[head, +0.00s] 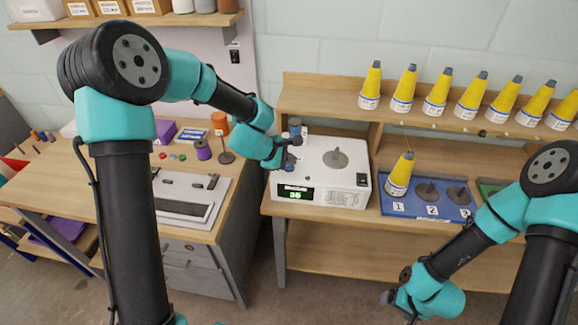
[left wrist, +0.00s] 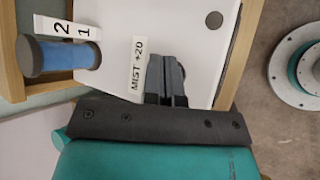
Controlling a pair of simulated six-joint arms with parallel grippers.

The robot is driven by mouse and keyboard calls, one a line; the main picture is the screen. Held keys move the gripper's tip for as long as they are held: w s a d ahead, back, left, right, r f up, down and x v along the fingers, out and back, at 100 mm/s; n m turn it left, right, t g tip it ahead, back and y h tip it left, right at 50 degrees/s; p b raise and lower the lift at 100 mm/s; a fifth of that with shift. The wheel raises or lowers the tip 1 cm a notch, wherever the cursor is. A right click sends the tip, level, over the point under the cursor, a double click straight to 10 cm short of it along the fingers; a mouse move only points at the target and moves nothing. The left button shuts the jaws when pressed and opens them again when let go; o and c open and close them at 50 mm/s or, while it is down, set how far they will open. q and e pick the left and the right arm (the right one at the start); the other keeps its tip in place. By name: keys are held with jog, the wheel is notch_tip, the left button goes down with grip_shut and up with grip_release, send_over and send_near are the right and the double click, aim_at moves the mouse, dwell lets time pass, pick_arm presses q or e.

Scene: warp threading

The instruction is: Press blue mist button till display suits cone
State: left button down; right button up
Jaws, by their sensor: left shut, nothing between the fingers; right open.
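The white machine (head: 345,188) has a small display (head: 295,194) with green digits that look like 35, too small to be sure. A "MIST +20" label (left wrist: 138,62) lies on its top in the left wrist view. My left gripper (head: 291,157) is shut and empty over the machine's left side; its fingers (left wrist: 168,82) are beside that label. I cannot clearly make out the blue mist button, which the fingers may hide. A yellow cone (head: 400,176) stands at place 1 of the blue tray (head: 388,207). My right gripper (head: 388,298) is open and empty, low at the front right.
A blue cylinder with grey ends (left wrist: 62,55), tagged 2 and 1, is near the machine's edge. Several yellow cones (head: 411,88) line the shelf above. A grey disc with a peg (head: 336,158) sits on the machine. Spools (head: 203,150) stand on the left table.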

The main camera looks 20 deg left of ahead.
aim_at(289, 167)
pick_arm(q)
jog(key=shift+f, duration=0.45)
dwell(0.6)
jog(key=shift+r, duration=0.85)
jog(key=shift+r, duration=0.15)
jog(key=shift+r, duration=2.35)
